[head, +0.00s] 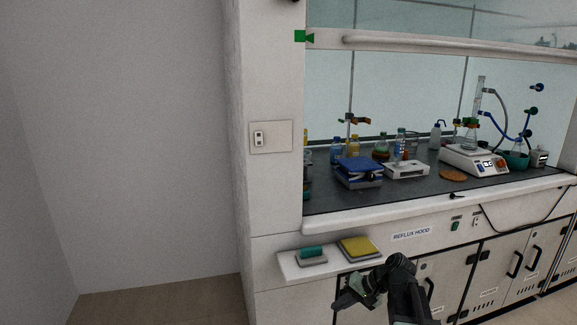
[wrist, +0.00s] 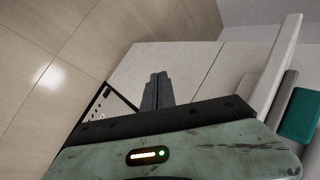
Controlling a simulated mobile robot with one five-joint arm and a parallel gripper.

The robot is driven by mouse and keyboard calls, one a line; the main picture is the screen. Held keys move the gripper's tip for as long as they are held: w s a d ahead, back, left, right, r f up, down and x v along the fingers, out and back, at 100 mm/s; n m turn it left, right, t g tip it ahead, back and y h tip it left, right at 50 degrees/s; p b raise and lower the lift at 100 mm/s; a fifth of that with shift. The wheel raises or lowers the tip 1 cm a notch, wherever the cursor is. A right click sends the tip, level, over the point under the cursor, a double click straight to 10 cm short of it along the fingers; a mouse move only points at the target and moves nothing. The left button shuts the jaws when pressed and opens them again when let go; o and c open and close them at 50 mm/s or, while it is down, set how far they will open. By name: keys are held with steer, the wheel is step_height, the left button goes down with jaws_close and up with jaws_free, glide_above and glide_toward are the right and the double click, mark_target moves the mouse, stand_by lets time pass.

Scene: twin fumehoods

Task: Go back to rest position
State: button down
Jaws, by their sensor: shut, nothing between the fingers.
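My gripper (head: 349,298) is low in front of the reflux hood's cabinet, just below the small white shelf (head: 288,263). In the wrist view my gripper (wrist: 158,76) shows its dark fingers together with nothing between them. My arm reaches in from the bottom of the head view. The wrist view looks past the fingers at a pale cabinet face and the wood-toned floor (wrist: 50,70).
The shelf carries a teal item (head: 311,251) and a yellow pad (head: 359,247); the teal item also shows in the wrist view (wrist: 302,117). The hood worktop (head: 330,203) holds bottles, a blue-topped device (head: 358,167) and a hotplate (head: 472,160). Floor at the left is clear.

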steer(key=s+a+f+n+g+h, duration=0.2)
steer(key=s+a+f+n+h, duration=0.15)
steer(key=s+a, duration=0.45)
steer(key=s+d+f+h, duration=0.2)
steer(key=s+d+h, duration=0.15)
steer(key=d, duration=0.35)
step_height(320, 180, up, 22)
steer(key=d+g+p, duration=0.1)
steer(key=p, duration=2.1)
steer(key=shift+s+r, duration=0.25)
steer(key=shift+d, duration=0.1)
